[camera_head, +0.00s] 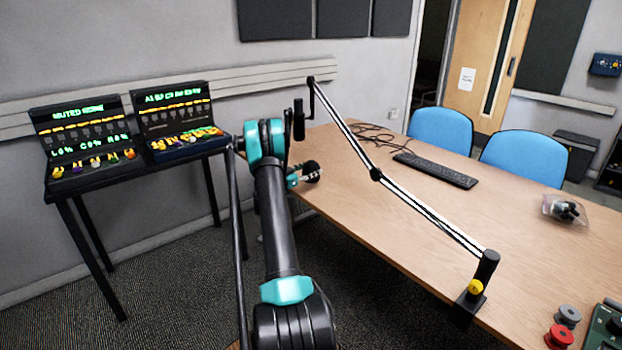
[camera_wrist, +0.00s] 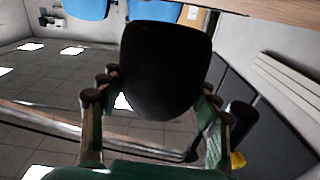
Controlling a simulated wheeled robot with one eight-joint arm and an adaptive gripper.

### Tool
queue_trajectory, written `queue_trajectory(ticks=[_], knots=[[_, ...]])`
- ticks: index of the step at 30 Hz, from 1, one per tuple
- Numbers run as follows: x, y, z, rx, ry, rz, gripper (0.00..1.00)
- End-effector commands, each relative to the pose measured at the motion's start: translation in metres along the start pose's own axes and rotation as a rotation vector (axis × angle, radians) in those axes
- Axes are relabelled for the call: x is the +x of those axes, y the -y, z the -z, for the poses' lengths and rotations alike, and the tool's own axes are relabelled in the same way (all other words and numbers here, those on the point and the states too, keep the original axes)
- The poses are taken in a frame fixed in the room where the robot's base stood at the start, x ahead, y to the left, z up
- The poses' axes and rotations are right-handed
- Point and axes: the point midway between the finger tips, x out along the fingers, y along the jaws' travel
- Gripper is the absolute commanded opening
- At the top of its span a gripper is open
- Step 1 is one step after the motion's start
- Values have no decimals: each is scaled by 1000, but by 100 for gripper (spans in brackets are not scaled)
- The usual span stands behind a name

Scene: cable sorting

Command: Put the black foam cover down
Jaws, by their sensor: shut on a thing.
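The black foam cover (camera_wrist: 165,65) fills the upper middle of the wrist view as a dark rounded shape. My gripper (camera_wrist: 158,85) is shut on it, with one finger on each side. In the head view the gripper (camera_head: 297,180) is at the end of my arm, near the table's left edge, with the dark cover (camera_head: 311,170) at its tip. My arm hides part of this area. I cannot tell whether the cover touches the table (camera_head: 400,220).
A jointed boom arm (camera_head: 420,212) crosses above the table, with a black microphone (camera_head: 299,120) at its far end, close to my arm. A keyboard (camera_head: 436,169), loose cables (camera_head: 365,135) and a clear tray (camera_head: 552,208) lie on the table. The table's middle is clear.

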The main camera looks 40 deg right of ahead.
Motion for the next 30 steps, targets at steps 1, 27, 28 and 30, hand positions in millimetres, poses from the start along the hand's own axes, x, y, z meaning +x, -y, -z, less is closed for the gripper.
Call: queue_trajectory(ticks=[1, 27, 28, 30], knots=[[0, 0, -3, 0, 0, 0, 47], [-1, -3, -40, 0, 0, 0, 83], [-1, -3, -40, 0, 0, 0, 83], [-1, -3, -40, 0, 0, 0, 83]])
